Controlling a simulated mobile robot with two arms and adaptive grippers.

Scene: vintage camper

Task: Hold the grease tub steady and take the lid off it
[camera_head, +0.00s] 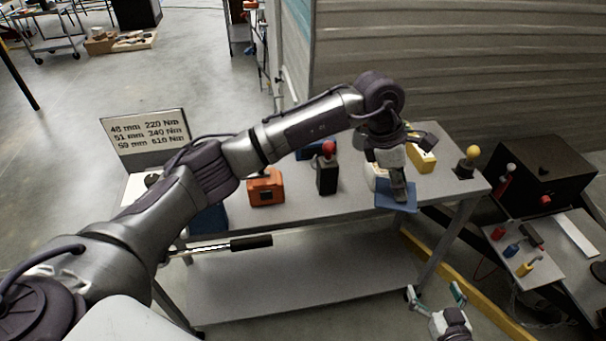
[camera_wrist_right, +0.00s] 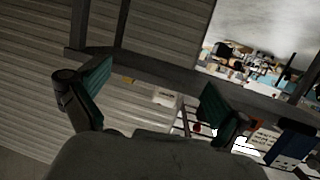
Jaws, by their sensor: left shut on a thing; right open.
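The grease tub (camera_head: 374,171) appears as a small pale shape at the front right of the grey workbench, mostly hidden behind my left gripper. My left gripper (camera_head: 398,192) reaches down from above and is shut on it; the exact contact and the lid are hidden. A blue mat (camera_head: 408,207) lies right under the left gripper at the bench's front edge. My right gripper (camera_head: 437,293) is open and empty, low in front of the bench and apart from the tub. Its spread fingers also show in the right wrist view (camera_wrist_right: 150,90).
On the bench (camera_head: 300,208) stand an orange box (camera_head: 266,188), a black block with a red knob (camera_head: 326,175), a yellow box (camera_head: 421,160) and a yellow-knobbed piece (camera_head: 468,162). A tool with a black handle (camera_head: 251,242) shows below the bench top. A dark cabinet (camera_head: 540,175) stands at right.

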